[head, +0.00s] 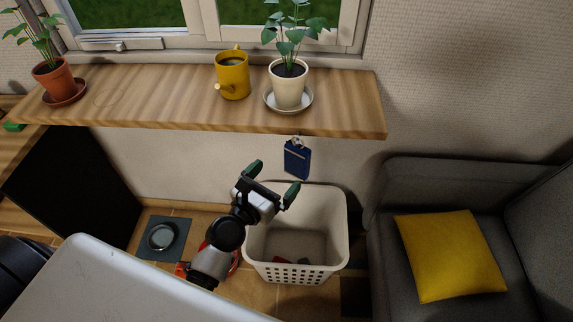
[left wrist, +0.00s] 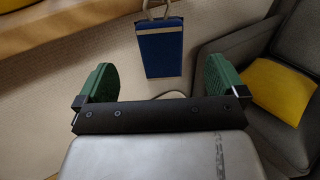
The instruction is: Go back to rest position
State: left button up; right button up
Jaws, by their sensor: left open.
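My left gripper (head: 273,179) is open and empty, with two green finger pads. It is above the left rim of a white basket, below the wooden shelf. In the left wrist view the gripper (left wrist: 160,88) is also open, with nothing between its fingers. A blue tag-like item (head: 297,160) hangs by a ring under the shelf's front edge, just beyond the gripper and apart from it. It also shows in the left wrist view (left wrist: 160,50), past the fingertips. My right gripper is not in view.
The white basket (head: 338,225) stands on the floor with small red and dark items inside. The shelf (head: 170,95) holds a yellow mug (head: 233,77) and potted plants (head: 288,88). A grey sofa (head: 390,255) with a yellow cushion (head: 450,252) is right. A dark mat (head: 150,250) lies left.

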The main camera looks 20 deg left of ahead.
pick_arm(q)
jog(key=s+f+m+g+y+p, duration=0.1)
jog(key=s+f+m+g, duration=0.5)
jog(key=f, duration=0.7)
jog(key=s+f+m+g+y+p, duration=0.1)
jog(key=s+f+m+g, duration=0.15)
jog(key=f+m, duration=0.85)
jog(key=s+a+f+m+g, duration=0.2)
jog(key=s+f+m, duration=0.4)
jog(key=s, duration=0.3)
jog(key=s+a+f+m+g+y+p, duration=0.1)
jog(key=s+f+m+g, duration=0.2)
jog(key=s+f+m, duration=0.3)
jog(key=s+a+f+m+g+y, duration=0.1)
jog(key=s+f+m, duration=0.5)
jog(key=s, duration=0.8)
notch_tip(320, 180, down, 2)
jog(key=shift+a+f+m+g+p, duration=0.25)
jog(key=shift+a+m+g+p, duration=0.15)
jog(key=shift+a+g, duration=0.5)
jog(key=shift+d, duration=0.15)
